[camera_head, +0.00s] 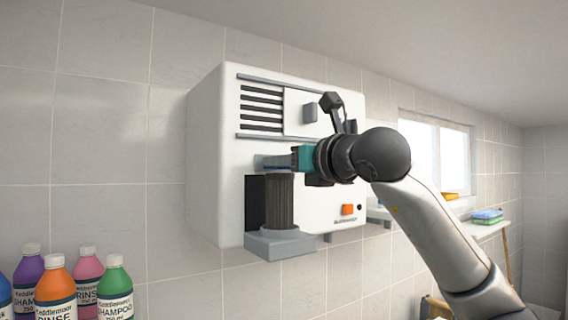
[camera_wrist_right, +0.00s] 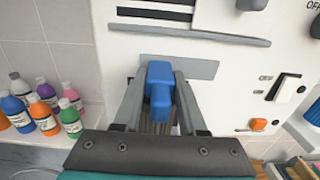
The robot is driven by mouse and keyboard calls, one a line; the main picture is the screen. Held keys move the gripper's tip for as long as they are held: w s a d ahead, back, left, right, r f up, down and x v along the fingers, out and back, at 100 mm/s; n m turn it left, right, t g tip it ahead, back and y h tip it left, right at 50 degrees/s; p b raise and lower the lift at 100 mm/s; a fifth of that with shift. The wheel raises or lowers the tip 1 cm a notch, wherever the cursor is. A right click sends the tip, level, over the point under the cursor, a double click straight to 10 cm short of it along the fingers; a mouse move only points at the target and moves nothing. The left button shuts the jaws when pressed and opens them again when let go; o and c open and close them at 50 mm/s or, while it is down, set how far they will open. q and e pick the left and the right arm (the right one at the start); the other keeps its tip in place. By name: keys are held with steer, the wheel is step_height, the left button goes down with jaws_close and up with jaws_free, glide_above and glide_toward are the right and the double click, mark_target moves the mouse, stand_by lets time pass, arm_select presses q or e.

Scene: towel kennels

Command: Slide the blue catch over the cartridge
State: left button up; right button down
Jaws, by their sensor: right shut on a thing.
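The blue catch (camera_wrist_right: 160,92) sits between the two grey fingers of my right gripper (camera_wrist_right: 161,80) in the right wrist view, and the gripper is shut on it. In the head view the right gripper (camera_head: 264,162) reaches in from the right, its fingers just above the cartridge's top, and they mostly hide the catch. The cartridge (camera_head: 279,205) is a dark, ribbed upright cylinder. It stands on a grey ledge (camera_head: 280,244) at the lower left of the white wall unit (camera_head: 213,180). In the wrist view the cartridge is mostly hidden under the catch. My left gripper is not in view.
Several shampoo and rinse bottles (camera_head: 56,290) stand at the lower left. A shelf with folded towels (camera_head: 487,216) is at the right. The space left of the unit is clear.

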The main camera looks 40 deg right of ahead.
steer(key=shift+a, duration=0.3)
steer(key=shift+d, duration=0.1)
steer(key=c, duration=0.9)
jaws_free()
steer(key=shift+o, duration=0.7)
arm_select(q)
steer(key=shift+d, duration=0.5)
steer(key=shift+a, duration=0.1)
